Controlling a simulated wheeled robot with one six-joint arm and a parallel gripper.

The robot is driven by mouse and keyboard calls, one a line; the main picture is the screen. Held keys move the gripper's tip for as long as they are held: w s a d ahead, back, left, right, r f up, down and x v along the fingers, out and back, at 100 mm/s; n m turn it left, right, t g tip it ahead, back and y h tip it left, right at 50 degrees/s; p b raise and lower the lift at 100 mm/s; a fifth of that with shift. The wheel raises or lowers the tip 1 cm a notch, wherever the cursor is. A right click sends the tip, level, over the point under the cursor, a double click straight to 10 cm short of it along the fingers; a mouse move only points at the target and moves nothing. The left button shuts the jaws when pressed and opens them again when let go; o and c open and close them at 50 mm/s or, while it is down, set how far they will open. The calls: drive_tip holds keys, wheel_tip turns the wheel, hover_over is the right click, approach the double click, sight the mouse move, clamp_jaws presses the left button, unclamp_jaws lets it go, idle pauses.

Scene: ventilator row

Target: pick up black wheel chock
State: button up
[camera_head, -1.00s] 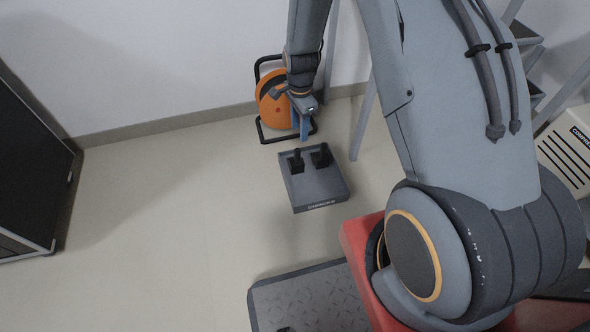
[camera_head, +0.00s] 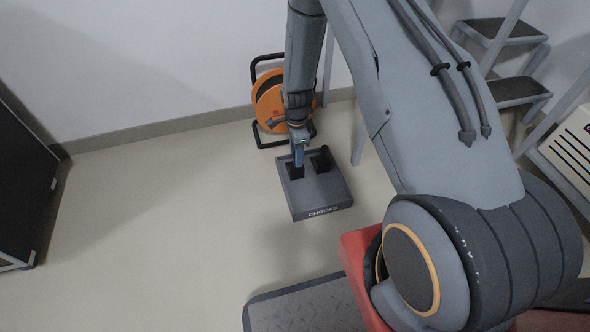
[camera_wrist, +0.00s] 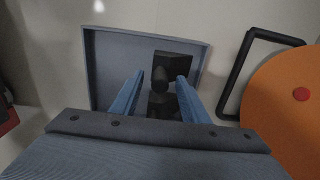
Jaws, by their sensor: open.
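Two black wheel chocks stand in a grey tray (camera_head: 322,198) labelled "CHOCKS" on the floor. The left chock (camera_head: 295,172) is partly hidden by the blue fingers of my gripper (camera_head: 300,160). The right chock (camera_head: 321,161) stands clear beside it. In the wrist view my gripper (camera_wrist: 158,85) is open, with one blue finger on each side of a dark chock (camera_wrist: 161,104) that is partly hidden by my gripper's body. The other chock (camera_wrist: 174,64) is farther up in that view. Whether the fingers touch a chock cannot be told.
An orange cable reel (camera_head: 268,100) in a black frame stands behind the tray, by the wall; it also shows in the wrist view (camera_wrist: 287,98). Grey steps (camera_head: 518,90) stand at right, a dark cabinet (camera_head: 22,180) at left. The floor left of the tray is clear.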

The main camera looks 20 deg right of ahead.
drive_tip(key=shift+f, duration=0.8)
clamp_jaws()
drive_tip(key=shift+r, duration=0.2)
